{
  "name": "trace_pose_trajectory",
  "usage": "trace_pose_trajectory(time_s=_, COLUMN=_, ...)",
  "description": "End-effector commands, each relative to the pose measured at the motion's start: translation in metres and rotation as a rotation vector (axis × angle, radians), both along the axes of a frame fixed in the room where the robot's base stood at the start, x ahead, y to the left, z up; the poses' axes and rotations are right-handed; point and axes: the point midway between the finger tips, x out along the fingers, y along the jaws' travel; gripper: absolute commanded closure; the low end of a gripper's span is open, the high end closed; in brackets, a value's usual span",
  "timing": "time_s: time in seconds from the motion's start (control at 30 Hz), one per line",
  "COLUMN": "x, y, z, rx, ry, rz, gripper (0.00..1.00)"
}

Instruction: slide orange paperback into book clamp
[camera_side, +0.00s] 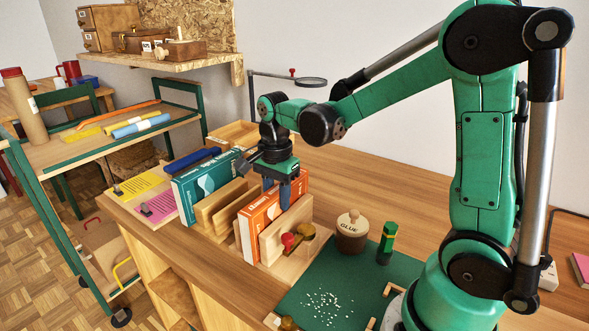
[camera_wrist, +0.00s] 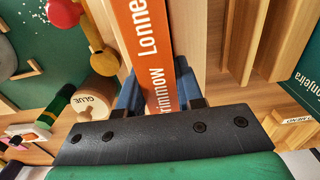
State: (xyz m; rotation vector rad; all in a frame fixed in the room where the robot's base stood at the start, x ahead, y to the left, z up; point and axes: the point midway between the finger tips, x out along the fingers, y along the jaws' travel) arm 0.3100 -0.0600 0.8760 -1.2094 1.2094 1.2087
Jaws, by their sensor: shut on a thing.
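The clamp's front board carries a red knob and a wooden screw handle. My gripper (camera_side: 284,187) is above the book with its blue fingers on both sides of the spine, shut on it; the fingers (camera_wrist: 158,97) also show in the wrist view.
A teal book (camera_side: 203,187) stands left of the clamp, near pink and yellow sheets. A glue pot (camera_side: 351,232) and a green bottle (camera_side: 387,243) stand to the right, by a green mat (camera_side: 345,285) with white beads. A magnifier (camera_side: 311,82) stands behind.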

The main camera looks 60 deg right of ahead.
Motion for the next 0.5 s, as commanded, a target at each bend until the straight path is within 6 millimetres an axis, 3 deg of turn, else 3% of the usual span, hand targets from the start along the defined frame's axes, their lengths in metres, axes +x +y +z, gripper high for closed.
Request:
trace_pose_trajectory(time_s=0.33, x=-0.0003, y=0.0000, z=-0.0060, rx=0.000, ry=0.000, rz=0.000, gripper=1.00)
trace_pose_trajectory(time_s=0.37, x=-0.0003, y=0.0001, z=-0.0060, rx=0.000, ry=0.000, rz=0.000, gripper=0.66)
trace_pose_trajectory(time_s=0.5, x=-0.0003, y=0.0001, z=-0.0059, rx=0.000, ry=0.000, rz=0.000, gripper=0.32)
